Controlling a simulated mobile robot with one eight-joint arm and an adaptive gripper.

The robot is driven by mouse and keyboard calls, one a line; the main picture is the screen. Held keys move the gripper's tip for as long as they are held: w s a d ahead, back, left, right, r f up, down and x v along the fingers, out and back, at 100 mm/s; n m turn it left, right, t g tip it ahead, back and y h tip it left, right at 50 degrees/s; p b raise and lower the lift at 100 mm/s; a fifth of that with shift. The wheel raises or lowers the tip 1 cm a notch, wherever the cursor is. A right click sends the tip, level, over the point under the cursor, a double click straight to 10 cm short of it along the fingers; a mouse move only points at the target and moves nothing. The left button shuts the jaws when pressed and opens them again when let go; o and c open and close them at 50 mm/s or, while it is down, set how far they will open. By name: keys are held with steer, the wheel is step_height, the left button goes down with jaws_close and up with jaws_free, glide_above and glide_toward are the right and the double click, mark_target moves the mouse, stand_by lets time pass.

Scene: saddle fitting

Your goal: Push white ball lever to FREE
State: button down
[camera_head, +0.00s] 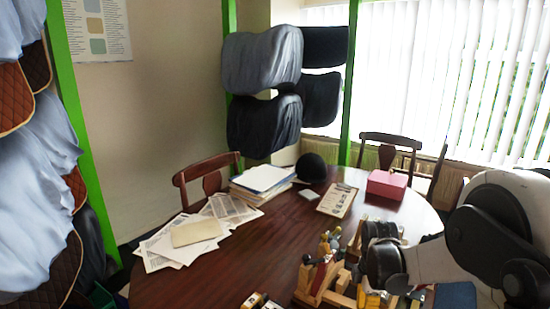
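On the near side of the round brown table (262,245) stands a wooden fixture (318,280) with upright posts and small brass and reddish parts. I cannot make out a white ball lever or a FREE mark; they may be hidden or too small. My arm comes in from the right, and its dark end with my gripper (380,232) is over the table just right of the fixture. The fingertips cannot be made out, so I cannot tell whether they are open or touching anything.
Loose papers (160,245) and a tan folder (197,233) cover the table's left side. A paper stack (262,180), black helmet (311,167), clipboard (338,200) and pink box (387,184) are at the back. Small wooden parts (260,301) lie at the front. The table's middle is clear.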

steer(key=shift+w, duration=0.1)
steer(key=shift+a, duration=0.1)
stand_by(0.5)
steer(key=shift+s+a, duration=0.25)
steer(key=shift+s, duration=0.25)
steer(key=shift+r+p, duration=2.45)
steer(key=shift+r, duration=1.1)
